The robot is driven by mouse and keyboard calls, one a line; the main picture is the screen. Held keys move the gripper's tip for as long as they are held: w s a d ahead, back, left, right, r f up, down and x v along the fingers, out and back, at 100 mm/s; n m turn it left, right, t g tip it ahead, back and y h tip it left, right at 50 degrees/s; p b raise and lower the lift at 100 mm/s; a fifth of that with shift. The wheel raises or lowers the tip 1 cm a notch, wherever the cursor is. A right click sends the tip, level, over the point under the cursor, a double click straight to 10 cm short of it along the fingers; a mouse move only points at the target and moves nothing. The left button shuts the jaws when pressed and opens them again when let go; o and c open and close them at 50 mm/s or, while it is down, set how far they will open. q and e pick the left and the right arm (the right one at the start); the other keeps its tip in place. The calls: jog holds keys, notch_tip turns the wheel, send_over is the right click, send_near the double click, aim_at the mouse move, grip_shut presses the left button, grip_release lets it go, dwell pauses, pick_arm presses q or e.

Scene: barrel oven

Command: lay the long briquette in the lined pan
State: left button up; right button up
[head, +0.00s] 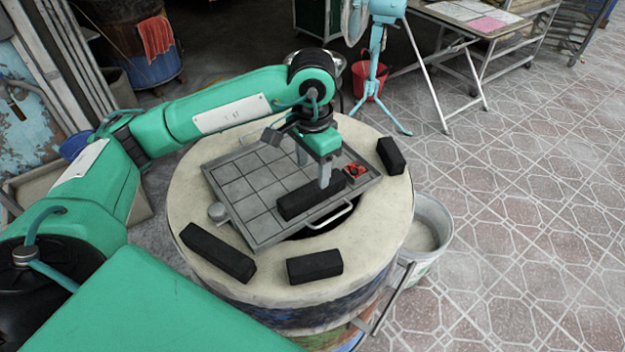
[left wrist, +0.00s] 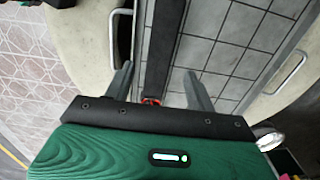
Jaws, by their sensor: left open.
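The lined pan (head: 245,188) is a square grey tray with a tile-like grid, on top of the round pale barrel oven. A long black briquette (head: 297,203) lies in the pan along its front right side. My left gripper (head: 314,172) is over the pan, pointing down, with its fingers apart. In the left wrist view the left gripper (left wrist: 158,72) has one finger on each side of the briquette (left wrist: 161,45), with visible gaps. The gripper partly hides the briquette's far end in the head view. My right gripper is not seen.
Another long black briquette (head: 217,252) lies on the oven rim at front left. Shorter ones lie at the front (head: 314,266) and back right (head: 391,155). A small red item (head: 354,171) is at the pan's right corner. A bucket (head: 430,230) stands to the right.

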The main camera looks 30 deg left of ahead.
aim_at(313, 187)
pick_arm(q)
notch_tip(313, 187, up, 7)
jog(key=shift+f, duration=0.2)
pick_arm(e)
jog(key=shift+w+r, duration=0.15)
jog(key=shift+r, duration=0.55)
